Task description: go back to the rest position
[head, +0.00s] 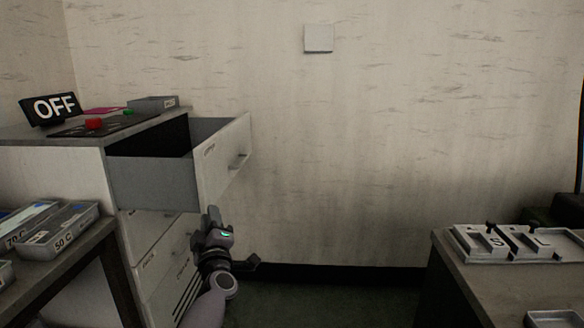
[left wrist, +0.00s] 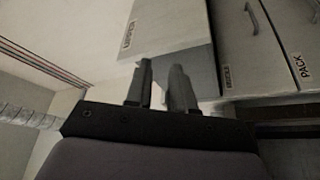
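My left gripper (head: 212,213) is in the head view, pointing up, in front of the cabinet's lower drawers and below the pulled-out top drawer (head: 222,160). In the left wrist view its two dark fingers (left wrist: 161,82) stand apart with a narrow gap and nothing between them, so it is open and empty. The open drawer's labelled front (left wrist: 160,30) shows beyond the fingertips. I cannot tell from these views how close they are to it. My right gripper is not in view.
A cabinet (head: 60,160) carries an OFF sign (head: 50,109) and a panel with a red button (head: 93,124). A left table holds labelled trays (head: 58,236). A right table (head: 470,285) holds letter-marked fixtures (head: 492,243). Floor between them is clear.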

